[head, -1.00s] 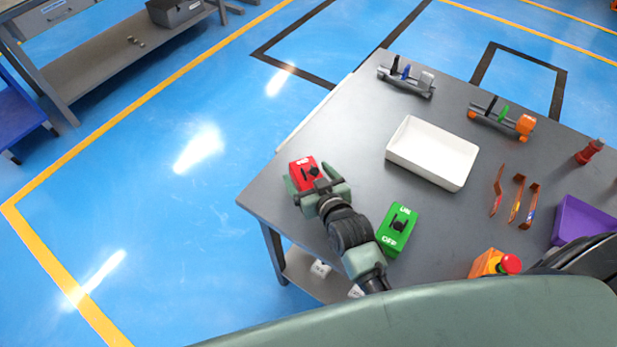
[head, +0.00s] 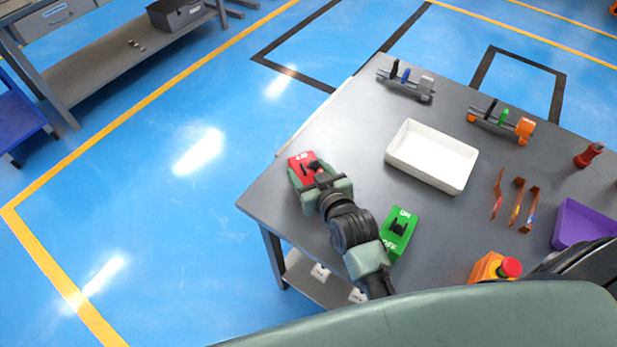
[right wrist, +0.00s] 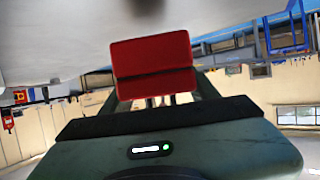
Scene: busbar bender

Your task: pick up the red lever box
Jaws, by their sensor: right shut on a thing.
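The red lever box (head: 299,162), with a black lever on top, is at the left part of the grey table (head: 290,222). My right gripper (head: 312,178) is shut on it, one finger on each side. The fingers and palm hide part of the box. In the right wrist view the red box (right wrist: 152,62) sits between the fingers, beyond the dark palm. I cannot tell whether it still touches the table. My left gripper is not in view.
A green lever box (head: 399,228) stands beside my right forearm. A white tray (head: 432,180) lies to the right of the red box. Copper-coloured bent strips (head: 516,200), a purple bin (head: 578,224) and an orange box with a red button (head: 494,267) are farther right.

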